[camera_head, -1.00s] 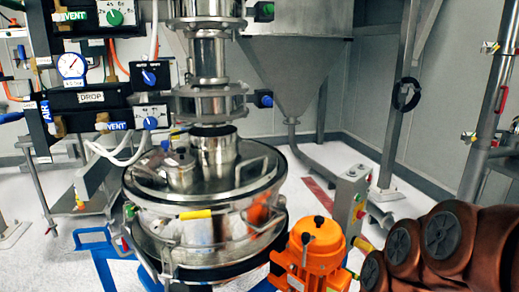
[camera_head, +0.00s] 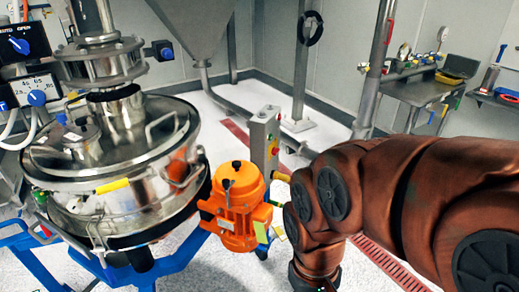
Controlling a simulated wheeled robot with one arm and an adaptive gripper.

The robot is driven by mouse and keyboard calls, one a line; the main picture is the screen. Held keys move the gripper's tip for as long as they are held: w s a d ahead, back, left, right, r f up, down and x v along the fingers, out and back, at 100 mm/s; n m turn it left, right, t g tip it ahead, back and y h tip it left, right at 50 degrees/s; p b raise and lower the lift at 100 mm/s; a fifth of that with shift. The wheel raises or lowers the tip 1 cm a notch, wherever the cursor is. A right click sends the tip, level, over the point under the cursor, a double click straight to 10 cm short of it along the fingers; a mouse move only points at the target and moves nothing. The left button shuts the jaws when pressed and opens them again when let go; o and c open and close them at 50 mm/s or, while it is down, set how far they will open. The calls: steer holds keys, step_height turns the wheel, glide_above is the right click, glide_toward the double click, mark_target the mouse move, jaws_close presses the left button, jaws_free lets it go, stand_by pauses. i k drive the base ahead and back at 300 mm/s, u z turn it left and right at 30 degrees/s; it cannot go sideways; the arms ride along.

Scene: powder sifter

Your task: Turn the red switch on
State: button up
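A grey upright control box (camera_head: 258,136) stands just behind the orange motor (camera_head: 238,206), near the middle of the view. Small coloured controls show on its right side, too small to tell which is a red switch or how it is set. My brown arm comes in from the right and bends down in front of the floor, to the right of the motor and the box. My gripper is out of view below the bottom edge, so its fingers and anything in them are hidden.
The steel sifter (camera_head: 115,165) on a blue frame (camera_head: 180,256) fills the left. Control boxes with blue knobs (camera_head: 38,98) hang at the far left. A side table (camera_head: 420,92) with gauges and valves stands at the back right. Floor behind the control box is mostly clear.

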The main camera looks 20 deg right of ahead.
mark_target(275, 151)
steer(key=u, duration=2.2)
steer(key=k, duration=0.9)
steer(key=z, duration=1.15)
